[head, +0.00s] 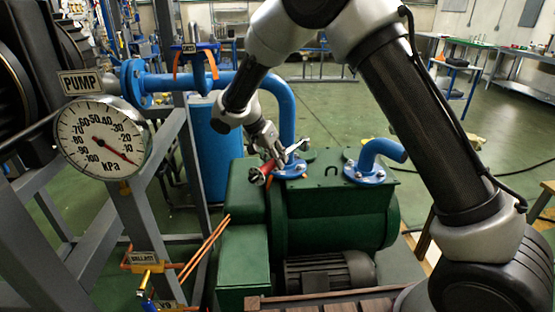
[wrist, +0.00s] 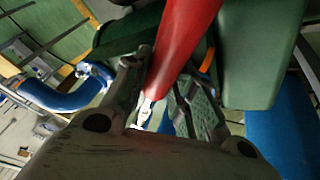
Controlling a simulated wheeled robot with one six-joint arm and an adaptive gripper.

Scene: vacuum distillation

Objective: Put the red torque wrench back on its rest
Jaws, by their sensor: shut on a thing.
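The torque wrench has a red handle (head: 260,173) and what looks like a bright metal head (head: 299,146). It is tilted above the green pump, near the left blue flange. My gripper (head: 274,155) is shut on the wrench and appears to hold it in the air. In the wrist view the red handle (wrist: 185,35) runs down between the two fingers of my gripper (wrist: 165,90). The fingers hide part of the wrench in that view. I cannot clearly pick out the wrench's rest in either view.
The green pump (head: 335,212) with blue pipes stands below my gripper. A round gauge (head: 103,137) on a grey frame is at the left, with orange rods (head: 204,248) nearby. A brown slatted surface (head: 335,303) lies at the front. Benches stand far right; green floor lies open behind.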

